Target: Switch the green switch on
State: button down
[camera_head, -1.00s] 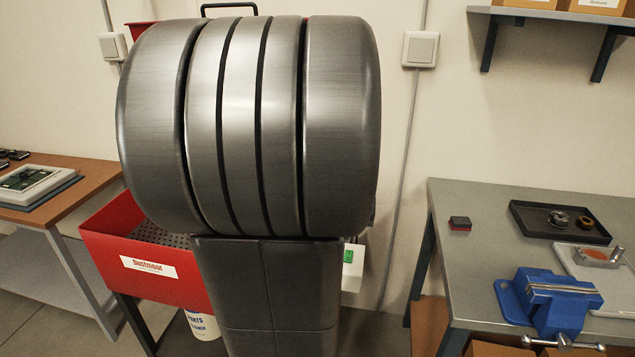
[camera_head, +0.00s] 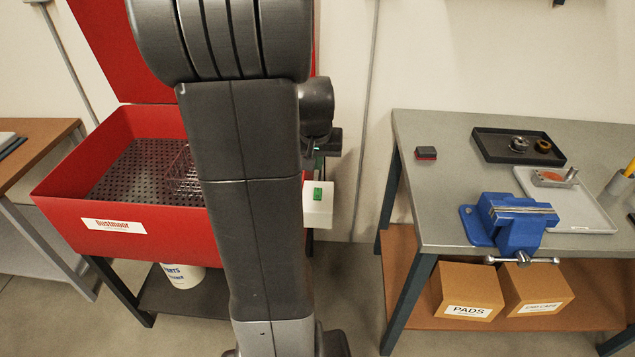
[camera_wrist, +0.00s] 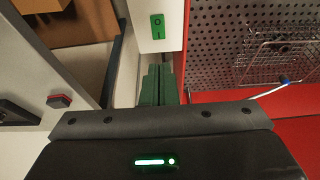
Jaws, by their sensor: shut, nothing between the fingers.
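The green switch (camera_head: 318,194) is a small rocker on a white box (camera_head: 317,214) at the right side of the red parts washer. In the wrist view the green switch (camera_wrist: 157,27) carries O and I marks on the white box (camera_wrist: 146,44). I cannot tell which side is pressed in. My gripper (camera_wrist: 159,70) shows dark green fingers, shut and empty. The fingertips point toward the box and appear just below the switch in the wrist view, with no clear contact. In the head view my arm hides the fingers.
The red washer (camera_head: 59,209) has a perforated tray and a wire basket (camera_head: 182,172). On the right, a grey workbench (camera_head: 436,185) holds a blue vise (camera_head: 514,222), a dark tray (camera_head: 490,155) and a small red-and-black block (camera_head: 426,153). A floor gap separates the washer and bench.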

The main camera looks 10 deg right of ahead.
aim_at(318, 189)
jog(key=x, duration=0.9)
jog(key=shift+s+a+f, duration=0.1)
jog(key=shift+s+f, duration=0.2)
jog(key=shift+p, duration=0.45)
